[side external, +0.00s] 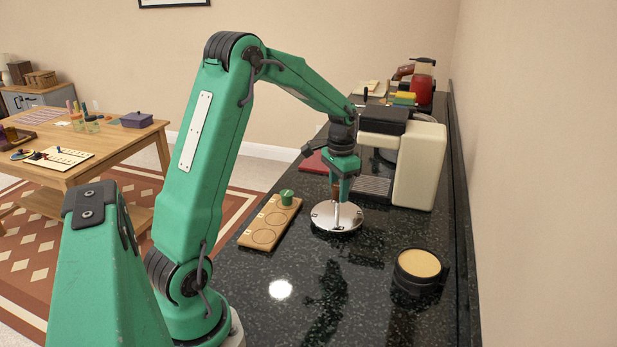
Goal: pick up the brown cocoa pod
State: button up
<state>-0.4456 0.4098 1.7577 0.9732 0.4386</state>
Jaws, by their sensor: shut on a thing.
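My gripper (340,190) points down over a shiny round silver plate (322,224) on the black counter. It is shut on a small brown thing, the brown cocoa pod (336,191), of which only a little shows between the fingers. The fingers hide the rest of it. A pale upright shape shows below the pod on the plate; I cannot tell whether it is a reflection or a part. I cannot tell whether the pod still touches the plate.
A wooden board (262,235) with round outlines and a green knob (287,197) lies left of the plate. A cream coffee machine (419,165) stands close on the right. A dark round container with a tan top (419,264) stands at front right. The front counter is mostly clear.

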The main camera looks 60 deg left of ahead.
jog(key=shift+w+d+r, duration=0.1)
jog(key=shift+d+r, duration=0.4)
jog(key=shift+d, duration=0.35)
jog(key=shift+d+r, duration=0.45)
jog(key=shift+d, duration=0.35)
